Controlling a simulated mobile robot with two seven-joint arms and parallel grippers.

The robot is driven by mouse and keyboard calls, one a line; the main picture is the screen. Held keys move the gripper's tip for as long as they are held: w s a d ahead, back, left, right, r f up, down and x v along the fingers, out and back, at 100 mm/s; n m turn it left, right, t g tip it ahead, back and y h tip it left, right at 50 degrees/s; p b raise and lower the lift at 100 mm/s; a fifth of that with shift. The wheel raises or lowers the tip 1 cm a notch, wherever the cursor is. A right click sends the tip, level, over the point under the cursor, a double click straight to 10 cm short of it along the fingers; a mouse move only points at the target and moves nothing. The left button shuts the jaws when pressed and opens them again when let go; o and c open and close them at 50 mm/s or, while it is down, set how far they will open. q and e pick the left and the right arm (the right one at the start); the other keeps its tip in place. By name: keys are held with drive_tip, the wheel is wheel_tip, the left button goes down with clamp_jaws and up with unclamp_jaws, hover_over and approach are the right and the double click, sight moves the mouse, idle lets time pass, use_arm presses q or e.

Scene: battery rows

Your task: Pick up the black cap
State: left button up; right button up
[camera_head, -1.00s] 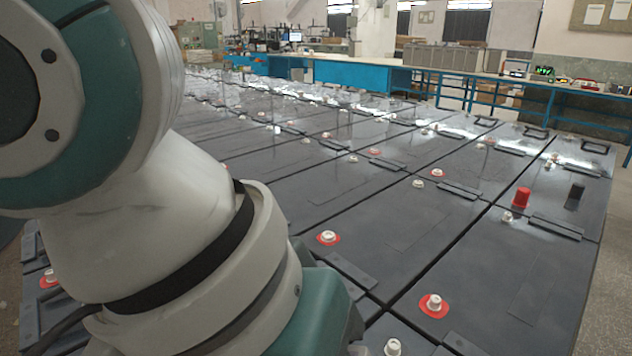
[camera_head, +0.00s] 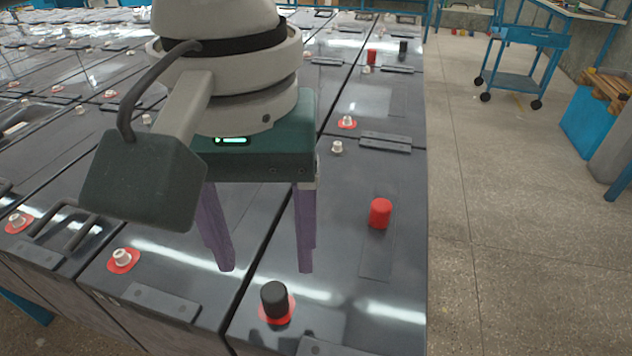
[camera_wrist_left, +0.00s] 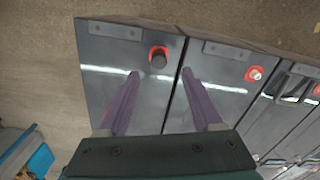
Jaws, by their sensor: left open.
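A black cap (camera_head: 274,298) stands upright over a red ring at the near end of a dark battery. It also shows in the left wrist view (camera_wrist_left: 158,58), just beyond and between the fingertips. My left gripper (camera_head: 266,269) is open and empty, its two purple fingers pointing down. In the left wrist view the left gripper (camera_wrist_left: 161,74) has a finger on each side of the cap's line, apart from it. A second black cap (camera_head: 403,48) is far off near the battery row's right edge. My right gripper is not in view.
A red cap (camera_head: 380,213) stands on the same battery, right of the gripper; another red cap (camera_head: 371,57) is farther back. White terminals on red rings, such as one to the left (camera_head: 123,260), dot the batteries. Open floor (camera_head: 500,220) and a blue cart (camera_head: 520,82) lie right.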

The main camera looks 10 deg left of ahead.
sight(274, 292)
use_arm(q)
wheel_tip(274, 292, down, 6)
drive_tip(key=shift+r, duration=0.25)
drive_tip(key=shift+c, duration=0.2)
clamp_jaws()
drive_tip(key=shift+d, duration=0.1)
